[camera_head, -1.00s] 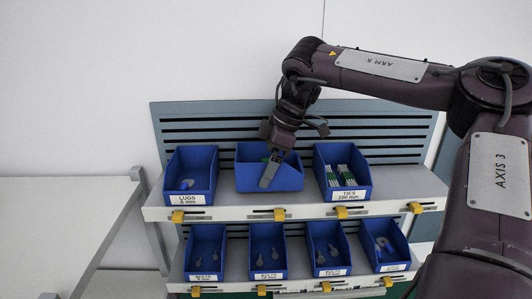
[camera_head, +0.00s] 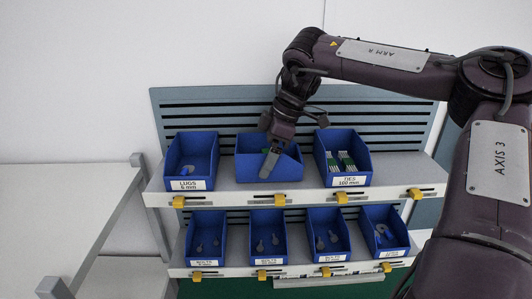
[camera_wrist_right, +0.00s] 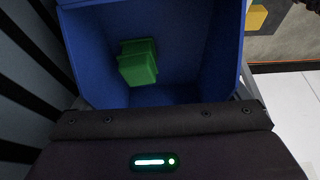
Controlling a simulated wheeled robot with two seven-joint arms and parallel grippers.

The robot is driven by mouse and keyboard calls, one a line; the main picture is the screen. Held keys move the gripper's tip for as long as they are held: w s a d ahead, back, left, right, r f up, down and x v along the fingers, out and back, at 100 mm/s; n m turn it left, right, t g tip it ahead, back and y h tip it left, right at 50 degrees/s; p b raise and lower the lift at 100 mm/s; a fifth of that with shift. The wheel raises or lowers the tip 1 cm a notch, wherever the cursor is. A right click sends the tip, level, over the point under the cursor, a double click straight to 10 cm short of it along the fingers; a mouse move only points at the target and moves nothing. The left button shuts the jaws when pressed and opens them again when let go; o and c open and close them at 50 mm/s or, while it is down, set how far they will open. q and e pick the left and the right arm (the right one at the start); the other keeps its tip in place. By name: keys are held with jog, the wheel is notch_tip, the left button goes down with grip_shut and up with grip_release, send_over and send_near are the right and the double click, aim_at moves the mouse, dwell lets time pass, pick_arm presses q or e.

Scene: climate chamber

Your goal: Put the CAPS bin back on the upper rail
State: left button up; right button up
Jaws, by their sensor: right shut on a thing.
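A blue bin (camera_head: 287,172) is at the middle of the upper rail (camera_head: 230,202), between two other bins. No label shows on its front, so I cannot read CAPS on it. Green pieces (camera_wrist_right: 137,63) lie inside it, seen in the right wrist view. My right gripper (camera_head: 269,166) reaches down from above and is shut on this bin's wall, with a grey finger outside its front. The bin's lower edge sits slightly higher in the picture than its neighbours'. I cannot tell whether it touches the rail. My left gripper is not in view.
The LUGS bin (camera_head: 187,184) stands on the left and the TIES bin (camera_head: 349,181) on the right, with narrow gaps. Several blue bins fill the lower rail (camera_head: 235,271). A slotted back panel (camera_head: 200,96) rises behind. Yellow clips (camera_head: 279,200) line the rail's front.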

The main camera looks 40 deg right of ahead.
jog(key=shift+f, duration=0.2)
jog(key=o, duration=0.7)
jog(key=shift+r, duration=0.1)
jog(key=shift+s+d+r+b, duration=0.1)
jog(key=shift+r+b, duration=0.1)
jog(key=shift+b, duration=0.15)
jog(key=b+v, duration=0.1)
jog(key=v, duration=0.6)
jog(key=shift+r+b, duration=0.1)
jog(key=shift+b, duration=0.2)
jog(key=shift+s, duration=0.1)
